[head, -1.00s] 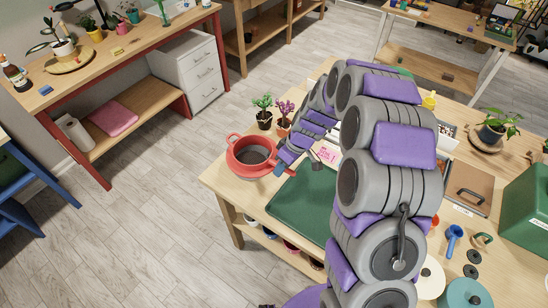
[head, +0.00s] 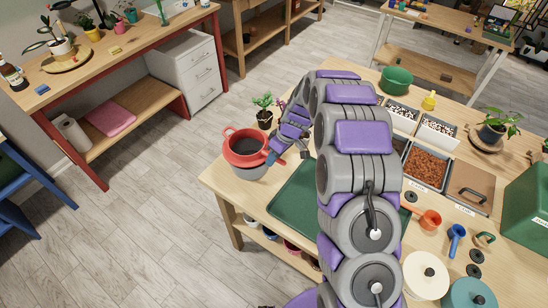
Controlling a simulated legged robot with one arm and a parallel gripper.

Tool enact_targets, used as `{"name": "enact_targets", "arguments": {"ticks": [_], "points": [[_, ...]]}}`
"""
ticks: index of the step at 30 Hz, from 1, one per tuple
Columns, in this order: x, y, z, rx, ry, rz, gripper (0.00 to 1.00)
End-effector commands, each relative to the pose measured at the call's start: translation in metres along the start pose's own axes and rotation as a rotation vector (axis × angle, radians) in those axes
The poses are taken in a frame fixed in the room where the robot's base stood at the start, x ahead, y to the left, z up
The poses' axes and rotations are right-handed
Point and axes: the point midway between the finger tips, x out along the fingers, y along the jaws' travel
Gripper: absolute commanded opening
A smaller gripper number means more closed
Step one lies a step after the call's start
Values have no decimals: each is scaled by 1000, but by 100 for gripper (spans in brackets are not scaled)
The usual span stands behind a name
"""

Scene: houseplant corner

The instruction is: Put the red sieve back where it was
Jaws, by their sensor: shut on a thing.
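The red sieve (head: 232,156), a round red bowl shape with a dark inside and a small loop on its rim, shows in the head view at the left corner of the wooden worktable (head: 213,177). My gripper (head: 272,157) is at its right side and is shut on it. The sieve is over a grey round container (head: 250,173), whose lower part shows below it. I cannot tell whether the sieve rests on the container or is held just above it. My arm partly hides the gripper.
A small green plant (head: 263,108) in a dark pot stands behind the sieve, with a purple plant partly hidden by my arm. A green mat (head: 290,207) lies in front. Trays (head: 426,166), a green bowl (head: 396,80) and an orange scoop (head: 430,219) are to the right.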

Motion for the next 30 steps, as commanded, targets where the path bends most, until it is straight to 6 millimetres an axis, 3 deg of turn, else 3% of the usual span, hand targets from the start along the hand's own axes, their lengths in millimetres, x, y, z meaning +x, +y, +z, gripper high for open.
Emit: {"name": "enact_targets", "arguments": {"ticks": [21, 22, 30], "points": [[10, 3, 3, 0, 0, 0, 0], [10, 3, 3, 0, 0, 1, 24], [10, 3, 3, 0, 0, 0, 49]]}}
